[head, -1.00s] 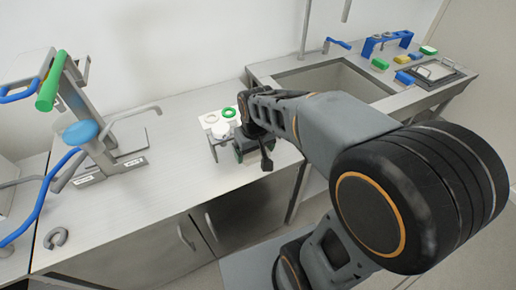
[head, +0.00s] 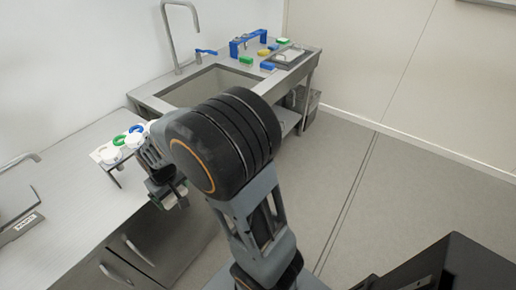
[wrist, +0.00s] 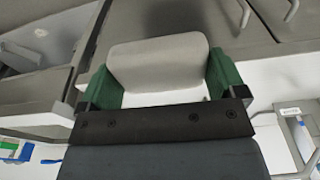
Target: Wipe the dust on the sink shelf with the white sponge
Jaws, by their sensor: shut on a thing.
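The white sponge (wrist: 160,62) fills the space between the green fingers of my gripper (wrist: 160,75) in the wrist view, and both fingers press on its sides. In the head view my gripper (head: 170,192) hangs in front of the counter's front edge, partly hidden by my arm. The sink unit (head: 150,98) stands at the back with its basin (head: 205,86) and a tall tap. The shelf surface (head: 282,78) right of the basin shows in part. I cannot make out any dust on it.
On the sink unit are a blue rack (head: 248,43), a green block (head: 246,59), a yellow block (head: 263,52), a blue block (head: 267,66) and a metal tray (head: 289,55). A holder with round white and green pieces (head: 112,154) stands on the counter.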

